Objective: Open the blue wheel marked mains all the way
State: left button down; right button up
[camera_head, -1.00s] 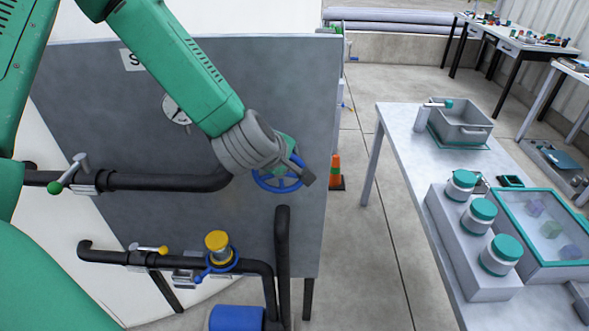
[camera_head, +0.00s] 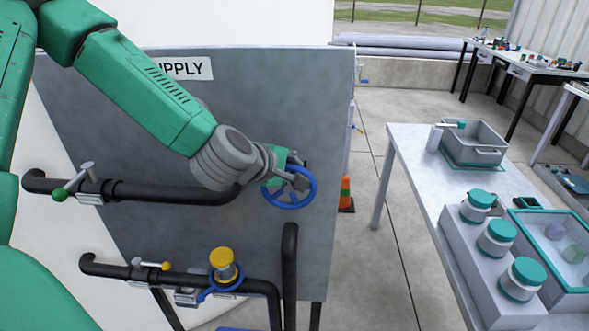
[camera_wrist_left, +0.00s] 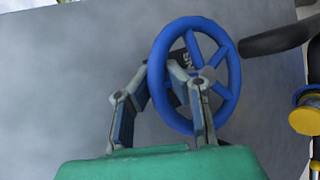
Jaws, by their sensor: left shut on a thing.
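The blue wheel (camera_head: 290,206) stands on the grey panel, near its right edge. How far the wheel is turned cannot be told. My right gripper is not in view.
A green-handled valve (camera_head: 62,193) sits on the upper black pipe (camera_head: 165,194). Below are a yellow-handled valve (camera_head: 165,266) and a yellow-capped fitting (camera_head: 222,258). A grey table (camera_head: 408,165) with jars and a tote (camera_head: 475,143) stands right, beyond a floor gap.

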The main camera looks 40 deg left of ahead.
pick_arm(q)
jog(key=c, duration=1.8)
grip_release()
jog(key=shift+o, duration=1.3)
jog(key=shift+s+r, duration=0.1)
jog(key=shift+s, duration=0.05)
jog(key=shift+r, duration=0.45)
jog(key=shift+o, duration=1.4)
jog(key=r, duration=0.5)
jog(key=shift+w+a+r, duration=0.15)
jog(key=shift+w+r, duration=0.15)
jog(key=shift+w, duration=0.1)
jog(key=r, duration=0.2)
jog(key=shift+s+d+r, duration=0.2)
jog(key=shift+s+r, duration=0.1)
jog(key=shift+c, duration=1.4)
jog(key=shift+s+d+r, duration=0.1)
jog(key=shift+d+r, duration=0.15)
jog(key=shift+r, duration=0.25)
